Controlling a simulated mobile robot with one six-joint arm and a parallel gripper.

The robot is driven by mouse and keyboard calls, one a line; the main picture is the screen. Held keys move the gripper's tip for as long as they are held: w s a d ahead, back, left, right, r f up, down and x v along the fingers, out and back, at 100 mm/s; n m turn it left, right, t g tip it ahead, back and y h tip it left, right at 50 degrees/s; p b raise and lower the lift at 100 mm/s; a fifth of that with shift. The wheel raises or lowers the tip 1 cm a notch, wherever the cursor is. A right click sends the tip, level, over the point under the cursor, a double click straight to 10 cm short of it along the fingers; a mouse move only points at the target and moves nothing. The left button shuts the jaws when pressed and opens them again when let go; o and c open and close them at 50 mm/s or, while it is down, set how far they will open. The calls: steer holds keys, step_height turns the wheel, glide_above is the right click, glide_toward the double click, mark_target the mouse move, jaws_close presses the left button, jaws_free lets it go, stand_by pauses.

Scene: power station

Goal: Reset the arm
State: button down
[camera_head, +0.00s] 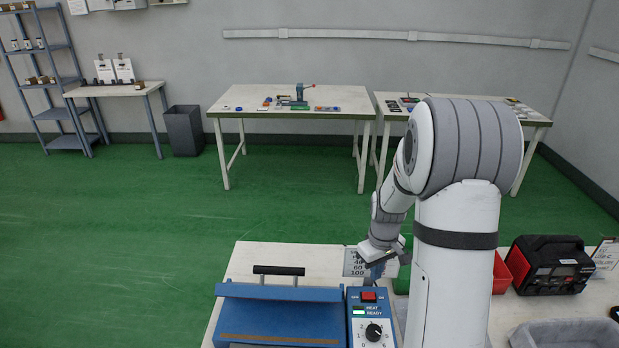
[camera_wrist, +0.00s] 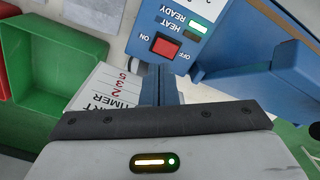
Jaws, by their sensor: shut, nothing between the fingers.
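My arm rises at the right of the head view and bends down to my gripper (camera_head: 374,272), which is over the near bench behind the blue control box (camera_head: 371,318). In the wrist view my gripper (camera_wrist: 158,72) has its blue-grey fingers together, with nothing between them. The fingertips are close to the edge of the control box (camera_wrist: 185,20), near its red ON/OFF switch (camera_wrist: 166,46). I cannot tell whether they touch it. A lit indicator shows by the HEAT READY label.
A blue machine with a black handle (camera_head: 279,270) stands left of the control box. A green bin (camera_wrist: 50,92) and a printed timer card (camera_wrist: 104,88) are near my gripper. A black-and-red charger (camera_head: 550,265) and grey bin (camera_head: 568,331) stand at right. Green floor is clear behind.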

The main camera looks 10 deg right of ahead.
steer(key=s+a+r+m+t, duration=0.1)
steer(key=s+a+r, duration=0.25)
steer(key=r, duration=0.25)
steer(key=s+a+r+m+t, duration=0.1)
steer(key=s+a+r, duration=0.2)
steer(key=s+r, duration=0.3)
steer(key=s+a+r+m, duration=0.1)
steer(key=s+a+r, duration=0.1)
steer(key=s, duration=0.3)
steer(key=s+a+r+t, duration=0.1)
steer(key=s+a+r, duration=0.1)
steer(key=s+r, duration=0.2)
steer(key=shift+s+a+r+m, duration=0.2)
steer(key=shift+s+m, duration=0.2)
steer(key=shift+s, duration=0.5)
